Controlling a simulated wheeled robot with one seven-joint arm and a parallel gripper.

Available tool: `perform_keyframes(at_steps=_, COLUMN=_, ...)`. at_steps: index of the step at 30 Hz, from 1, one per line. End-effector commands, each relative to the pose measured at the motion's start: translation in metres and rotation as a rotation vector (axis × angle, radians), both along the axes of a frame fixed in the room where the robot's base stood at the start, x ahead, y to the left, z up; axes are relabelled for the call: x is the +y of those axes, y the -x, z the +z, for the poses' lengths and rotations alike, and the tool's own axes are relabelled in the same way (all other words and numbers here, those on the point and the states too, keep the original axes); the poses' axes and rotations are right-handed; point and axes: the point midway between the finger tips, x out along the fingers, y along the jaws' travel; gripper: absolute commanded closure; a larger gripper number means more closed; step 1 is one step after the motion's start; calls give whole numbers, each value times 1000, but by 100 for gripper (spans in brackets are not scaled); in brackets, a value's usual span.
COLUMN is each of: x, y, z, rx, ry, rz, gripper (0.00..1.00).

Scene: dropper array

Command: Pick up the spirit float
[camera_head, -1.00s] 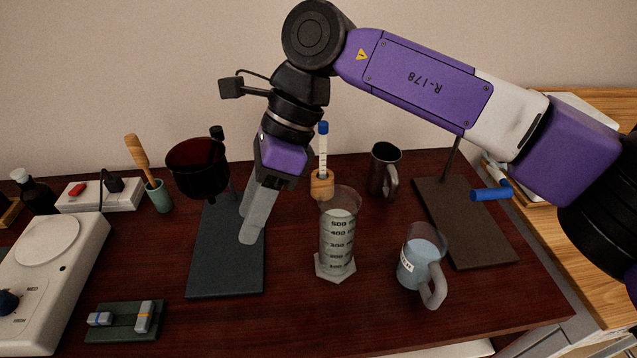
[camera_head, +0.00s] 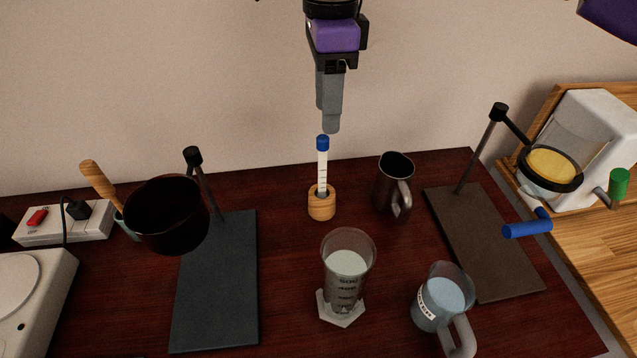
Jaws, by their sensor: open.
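The spirit float (camera_head: 323,168) is a slim white stem with scale marks and a blue cap. It stands upright in a round wooden holder (camera_head: 321,205) at the back middle of the table, and its lower end is hidden in the holder. My gripper (camera_head: 330,130) points down just above the blue cap, with its grey fingers close to the cap in the picture. It is open and holds nothing. The two fingers overlap in this view, and I cannot tell the exact gap to the cap.
A dark metal mug (camera_head: 392,178) stands right of the holder. A graduated cylinder (camera_head: 346,275) with cloudy liquid stands in front, and a glass mug (camera_head: 440,300) of bluish liquid at front right. A dark pan (camera_head: 165,215) is left; stands (camera_head: 215,290) flank both sides.

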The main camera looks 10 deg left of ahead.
Motion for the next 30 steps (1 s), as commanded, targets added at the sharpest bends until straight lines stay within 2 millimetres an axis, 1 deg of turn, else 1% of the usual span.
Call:
perform_keyframes(at_steps=4, x=-2, y=-1, z=-5, rx=-3, ry=5, rz=-2, gripper=55)
perform_keyframes(at_steps=9, x=-1, y=-1, z=-22, rx=-1, ry=5, rz=-1, gripper=55)
perform_keyframes(at_steps=14, x=1, y=-1, z=-32, rx=-1, ry=5, rz=-1, gripper=55)
perform_keyframes(at_steps=17, x=3, y=0, z=-44, rx=0, ry=3, rz=0, gripper=55)
perform_keyframes(at_steps=21, x=5, y=-1, z=-66, rx=0, ry=3, rz=-2, gripper=55)
perform_keyframes(at_steps=24, x=5, y=0, z=-75, rx=-1, ry=4, rz=-1, gripper=55)
perform_keyframes(at_steps=30, x=5, y=-1, z=-77, rx=-2, ry=4, rz=-1, gripper=55)
